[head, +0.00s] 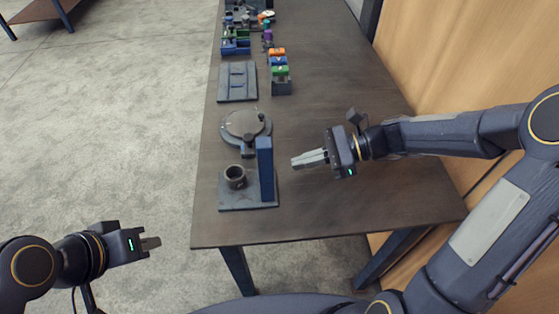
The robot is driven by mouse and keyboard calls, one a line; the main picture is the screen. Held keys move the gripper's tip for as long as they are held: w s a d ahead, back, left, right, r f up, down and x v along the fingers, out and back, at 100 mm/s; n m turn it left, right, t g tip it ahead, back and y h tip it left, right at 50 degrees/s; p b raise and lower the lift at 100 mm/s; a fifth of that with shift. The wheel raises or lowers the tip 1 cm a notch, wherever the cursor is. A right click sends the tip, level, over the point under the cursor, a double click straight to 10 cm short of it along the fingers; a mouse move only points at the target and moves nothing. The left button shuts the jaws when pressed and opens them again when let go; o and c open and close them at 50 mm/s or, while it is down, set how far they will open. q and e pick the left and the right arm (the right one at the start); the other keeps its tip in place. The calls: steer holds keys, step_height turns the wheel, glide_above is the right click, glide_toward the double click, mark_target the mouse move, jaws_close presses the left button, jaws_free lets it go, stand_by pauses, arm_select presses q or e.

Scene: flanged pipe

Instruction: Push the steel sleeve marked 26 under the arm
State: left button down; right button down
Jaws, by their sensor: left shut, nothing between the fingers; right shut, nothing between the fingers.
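A dark grey steel sleeve (235,178) stands upright on a flat grey base plate (245,204) near the front left of the table. Any mark on it is too small to read. A blue upright post (265,170) rises from the right part of the same plate, close beside the sleeve; an arm on it is not clearly visible. My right gripper (297,161) is shut and empty over the table, to the right of the post and apart from it. My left gripper (155,243) is shut and empty, off the table's left edge, over the floor.
A round grey disc fixture (246,125) stands just behind the plate. Farther back are a flat grey plate (237,82), a rack of coloured blocks (281,80) and several small parts. A wooden wall (480,60) borders the right side. The table's front right (370,205) is clear.

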steer(key=d, duration=0.3)
steer(key=shift+d, duration=0.2)
steer(key=a+r+p, duration=0.1)
steer(key=p, duration=0.2)
steer(key=shift+p, duration=0.3)
steer(key=shift+p+x, duration=0.7)
steer(key=shift+x, duration=0.15)
steer(key=shift+w+a+f, duration=0.15)
steer(key=shift+a, duration=0.2)
steer(key=a, duration=1.1)
steer(key=shift+w+p, duration=0.1)
steer(key=shift+p, duration=0.25)
steer(key=shift+a+f, duration=0.1)
steer(key=shift+f, duration=0.75)
